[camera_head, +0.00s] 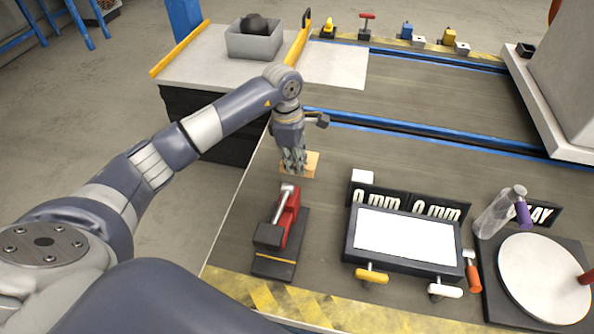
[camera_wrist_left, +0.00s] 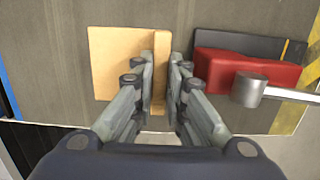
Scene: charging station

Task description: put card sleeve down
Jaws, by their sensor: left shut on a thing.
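The card sleeve (camera_head: 313,160) is a tan, flat-sided piece at the left part of the grey table. In the left wrist view the card sleeve (camera_wrist_left: 116,62) shows a broad flat face and a narrow upright strip between the fingers. My left gripper (camera_head: 293,168) points down and is shut on it, also seen in the left wrist view (camera_wrist_left: 163,75). The sleeve is at or close above the table top; I cannot tell whether it touches. The fingers hide part of it. My right gripper is not in view.
A red clamp-like tool (camera_head: 287,222) on a dark base stands just in front of the gripper. A white-screened device (camera_head: 405,242) and a round white disc (camera_head: 545,278) are to the right. A grey bin (camera_head: 254,44) stands behind. Table between sleeve and back blue rail is clear.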

